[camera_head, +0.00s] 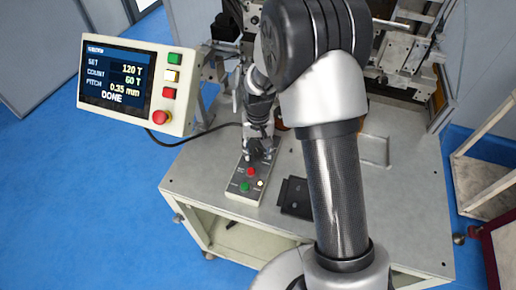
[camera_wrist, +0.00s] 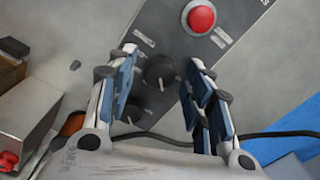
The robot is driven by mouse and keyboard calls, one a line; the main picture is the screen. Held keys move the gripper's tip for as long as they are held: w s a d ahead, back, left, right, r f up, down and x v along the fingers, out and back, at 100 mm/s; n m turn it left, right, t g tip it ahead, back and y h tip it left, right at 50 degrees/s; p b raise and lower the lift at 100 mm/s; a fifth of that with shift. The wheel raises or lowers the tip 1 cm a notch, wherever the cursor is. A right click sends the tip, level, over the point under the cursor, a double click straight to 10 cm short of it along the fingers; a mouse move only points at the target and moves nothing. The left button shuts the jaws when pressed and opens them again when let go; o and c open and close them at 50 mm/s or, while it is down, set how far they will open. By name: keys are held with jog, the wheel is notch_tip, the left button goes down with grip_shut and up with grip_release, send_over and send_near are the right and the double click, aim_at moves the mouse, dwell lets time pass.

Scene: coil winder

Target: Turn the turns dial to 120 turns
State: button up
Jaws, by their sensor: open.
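A grey control box (camera_head: 240,194) lies on the machine table, with red, white and green buttons on its near part. In the wrist view it carries two black dials with pale pointers, an upper dial (camera_wrist: 159,71) and a lower dial (camera_wrist: 132,110). Their labels are too small to read, so I cannot tell which is the turns dial. My gripper (camera_wrist: 168,78) is open, its fingers on either side of the upper dial. I cannot tell whether they touch it. In the head view my gripper (camera_head: 260,152) hides the dials. The display (camera_head: 118,80) reads SET 120 T, COUNT 60 T, PITCH 0.35 mm, DONE.
A red button (camera_wrist: 201,16) sits on the box beyond the dials. A black bracket (camera_head: 295,197) lies right of the box on the table (camera_head: 400,220). A black cable (camera_wrist: 280,134) runs behind the fingers. The winder machinery (camera_head: 405,60) stands at the back.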

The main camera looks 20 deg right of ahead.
aim_at(258, 152)
notch_tip(258, 152, up, 12)
dwell(0.7)
dwell(0.4)
jog(key=s+r+n+t+b, duration=0.1)
jog(key=s+r+t+b, duration=0.15)
jog(key=s+r, duration=0.8)
jog(key=s+f+n+t+b, duration=0.1)
jog(key=s+f+t+b, duration=0.1)
jog(key=s, duration=1.3)
jog(key=shift+s+f+b, duration=0.2)
jog(key=shift+f+b, duration=0.5)
jog(key=shift+b, duration=0.1)
jog(key=shift+d, duration=0.1)
